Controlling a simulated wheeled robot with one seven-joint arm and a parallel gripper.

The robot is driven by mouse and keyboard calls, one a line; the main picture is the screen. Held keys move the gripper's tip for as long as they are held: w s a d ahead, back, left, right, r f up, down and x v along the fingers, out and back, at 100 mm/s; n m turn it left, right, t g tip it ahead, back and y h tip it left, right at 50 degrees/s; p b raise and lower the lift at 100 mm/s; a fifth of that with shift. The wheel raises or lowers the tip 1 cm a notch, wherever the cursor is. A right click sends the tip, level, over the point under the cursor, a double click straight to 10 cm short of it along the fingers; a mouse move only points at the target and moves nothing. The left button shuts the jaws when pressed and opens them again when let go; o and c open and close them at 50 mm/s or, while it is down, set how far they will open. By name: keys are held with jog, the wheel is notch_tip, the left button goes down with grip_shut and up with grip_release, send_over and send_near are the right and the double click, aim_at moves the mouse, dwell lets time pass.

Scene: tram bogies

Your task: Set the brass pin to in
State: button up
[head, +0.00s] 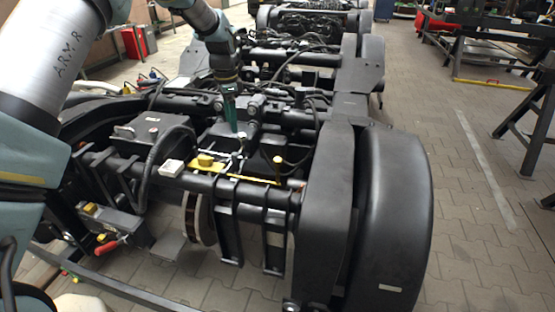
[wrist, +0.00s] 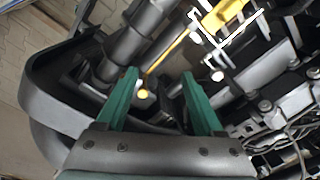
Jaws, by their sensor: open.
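My gripper (head: 233,130) hangs above the near bogie in the head view, its green fingers pointing down. In the wrist view my gripper (wrist: 159,74) is open, with nothing between its fingers. A thin yellow bar (head: 248,178) runs to the right from a yellow block with a knob (head: 205,160). A small brass-coloured head, seemingly the brass pin (head: 278,160), stands near the bar's right end. In the wrist view a round yellowish end, probably that pin (wrist: 143,93), shows between the fingers, lower than them and apart from them. I cannot tell how deep it sits.
Black tubes, hoses and frame parts crowd around the gripper. A large black wheel cover (head: 395,215) stands at the right. A red handle (head: 106,247) sits at the lower left. More bogies stand behind. The paved floor (head: 465,200) at the right is partly clear.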

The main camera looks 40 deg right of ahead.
aim_at(277, 159)
jog(key=s+d+f+m, duration=0.5)
jog(key=s+d, duration=0.3)
jog(key=d, duration=0.4)
jog(key=f, duration=0.3)
jog(key=f+p, duration=0.1)
jog(key=f, duration=0.7)
jog(key=shift+w+a+p, duration=0.15)
jog(key=shift+a+p, duration=0.1)
jog(key=shift+p, duration=0.1)
jog(key=shift+r, duration=0.1)
jog(key=shift+c, duration=0.2)
grip_shut()
